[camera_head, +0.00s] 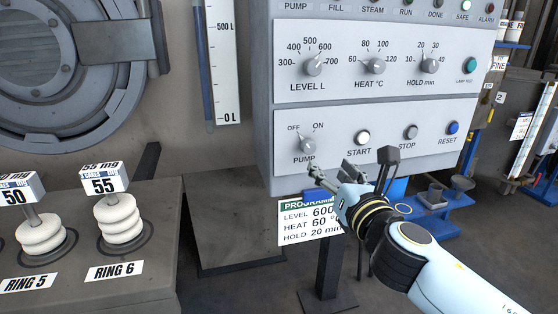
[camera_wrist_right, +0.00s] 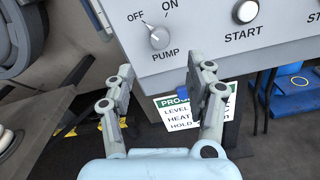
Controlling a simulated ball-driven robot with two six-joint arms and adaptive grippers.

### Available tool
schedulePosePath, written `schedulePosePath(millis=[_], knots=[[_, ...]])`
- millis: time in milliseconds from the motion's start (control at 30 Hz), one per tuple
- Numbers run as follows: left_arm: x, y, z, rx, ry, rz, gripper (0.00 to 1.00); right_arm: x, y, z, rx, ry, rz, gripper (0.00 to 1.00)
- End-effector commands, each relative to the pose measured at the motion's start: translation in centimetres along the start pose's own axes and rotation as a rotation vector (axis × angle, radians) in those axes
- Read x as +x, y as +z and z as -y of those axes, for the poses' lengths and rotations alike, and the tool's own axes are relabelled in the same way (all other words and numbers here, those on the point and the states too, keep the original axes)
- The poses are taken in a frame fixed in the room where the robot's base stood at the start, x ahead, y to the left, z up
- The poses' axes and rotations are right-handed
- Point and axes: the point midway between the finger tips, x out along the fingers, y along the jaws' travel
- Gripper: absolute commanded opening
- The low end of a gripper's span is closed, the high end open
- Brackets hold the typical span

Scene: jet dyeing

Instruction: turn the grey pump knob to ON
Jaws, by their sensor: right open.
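The grey pump knob (camera_head: 308,145) is on the lower panel of the control box, between the OFF and ON marks and above the word PUMP. Its pointer appears to lean to the upper left, toward OFF. The knob also shows in the right wrist view (camera_wrist_right: 159,39), beyond the fingertips and a little left of the middle. My right gripper (camera_head: 328,172) is below and slightly right of the knob, apart from it. In the wrist view its two fingers (camera_wrist_right: 166,75) are spread with nothing between them. My left gripper is not in view.
The START (camera_head: 363,138), STOP (camera_head: 410,132) and RESET (camera_head: 452,128) buttons sit right of the knob. A programme card (camera_head: 305,222) hangs partly behind my right gripper. Ring weights (camera_head: 120,220) stand on a block at left. The space before the knob looks clear.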

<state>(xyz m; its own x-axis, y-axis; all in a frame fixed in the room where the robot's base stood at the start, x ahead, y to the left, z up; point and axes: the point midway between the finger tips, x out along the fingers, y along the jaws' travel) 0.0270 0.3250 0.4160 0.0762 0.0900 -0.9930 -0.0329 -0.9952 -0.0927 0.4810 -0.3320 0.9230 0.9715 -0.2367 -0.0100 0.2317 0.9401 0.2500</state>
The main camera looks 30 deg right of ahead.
Motion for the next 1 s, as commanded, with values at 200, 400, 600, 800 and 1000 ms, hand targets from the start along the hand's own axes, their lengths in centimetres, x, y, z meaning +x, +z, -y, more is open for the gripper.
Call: schedulePosePath(millis=[200,400,600,800,1000], knots=[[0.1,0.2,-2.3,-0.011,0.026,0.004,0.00,1.8,0.4,-0.1,0.002,0.007,0.013,0.55],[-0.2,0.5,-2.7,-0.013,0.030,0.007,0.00,5.8,0.5,-0.1,0.004,0.006,0.013,0.55],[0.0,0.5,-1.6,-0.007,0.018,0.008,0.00,9.2,0.3,-0.1,0.004,0.006,0.011,0.55],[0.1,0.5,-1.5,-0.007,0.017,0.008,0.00,10.9,0.3,-0.1,0.005,0.006,0.010,0.55],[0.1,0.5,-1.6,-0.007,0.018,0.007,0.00,11.0,0.3,-0.1,0.005,0.006,0.009,0.55]])
